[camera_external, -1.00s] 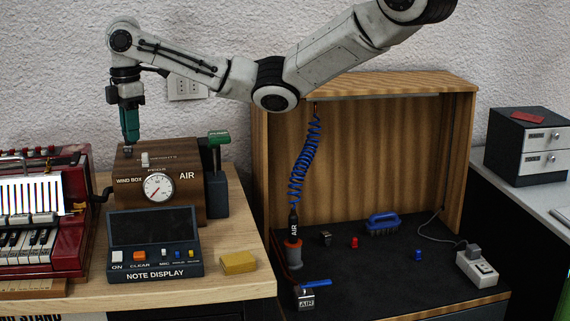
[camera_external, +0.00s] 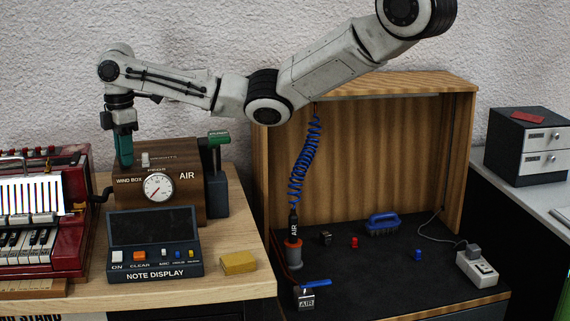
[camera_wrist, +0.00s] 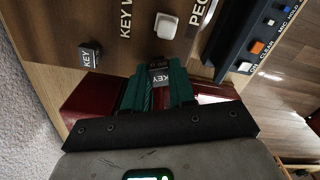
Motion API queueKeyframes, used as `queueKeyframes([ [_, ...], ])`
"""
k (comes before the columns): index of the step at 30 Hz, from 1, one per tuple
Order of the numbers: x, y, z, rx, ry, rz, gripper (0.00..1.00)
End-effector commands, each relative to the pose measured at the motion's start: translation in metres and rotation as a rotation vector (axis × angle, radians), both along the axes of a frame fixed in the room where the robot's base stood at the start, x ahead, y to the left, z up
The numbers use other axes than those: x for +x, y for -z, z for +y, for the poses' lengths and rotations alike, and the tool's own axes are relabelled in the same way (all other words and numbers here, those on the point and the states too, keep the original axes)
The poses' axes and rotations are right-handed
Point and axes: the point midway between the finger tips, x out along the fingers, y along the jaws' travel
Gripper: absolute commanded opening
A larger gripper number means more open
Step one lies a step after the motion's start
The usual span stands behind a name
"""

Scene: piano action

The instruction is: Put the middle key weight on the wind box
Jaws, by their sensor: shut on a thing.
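The wind box (camera_external: 190,205) is a brown wooden case with a round pressure gauge, standing on the left bench. My gripper (camera_external: 125,164) points down at the box's left end, its teal fingers overlapping the box's left edge. Another dark key weight (camera_wrist: 89,54) sits on the box top (camera_wrist: 60,30), apart from the held one. The held weight is hidden in the external view.
A white block (camera_wrist: 167,25) stands on the box top; it also shows in the external view (camera_external: 145,159). A red accordion (camera_external: 72,215) is left of the box. The note display (camera_external: 155,240) stands in front, with a yellow block (camera_external: 238,263) beside it. A green-handled lever (camera_external: 218,138) stands right.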

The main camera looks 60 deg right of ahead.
Motion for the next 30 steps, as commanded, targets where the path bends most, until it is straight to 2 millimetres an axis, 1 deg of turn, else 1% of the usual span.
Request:
queueKeyframes([
  [1,0.0,0.002,0.0,0.0,0.0,0.001,0.0],
  [2,0.0,0.002,0.0,0.0,0.0,0.001,0.26],
  [9,0.0,0.002,0.0,0.0,0.0,0.001,0.49],
  [10,0.0,0.002,0.0,0.0,0.0,0.001,0.5],
  [16,0.0,0.002,0.0,0.0,0.0,0.0,0.5],
  [20,0.0,-0.004,0.0,0.001,0.0,-0.001,0.5],
  [23,0.001,-0.017,0.0,0.001,0.0,-0.003,0.5],
  [26,0.001,-0.036,0.001,0.003,0.0,-0.004,0.5],
  [28,0.001,-0.051,0.001,0.003,-0.001,-0.004,0.5],
  [30,0.001,-0.074,-0.001,-0.001,0.001,-0.004,0.5],
])
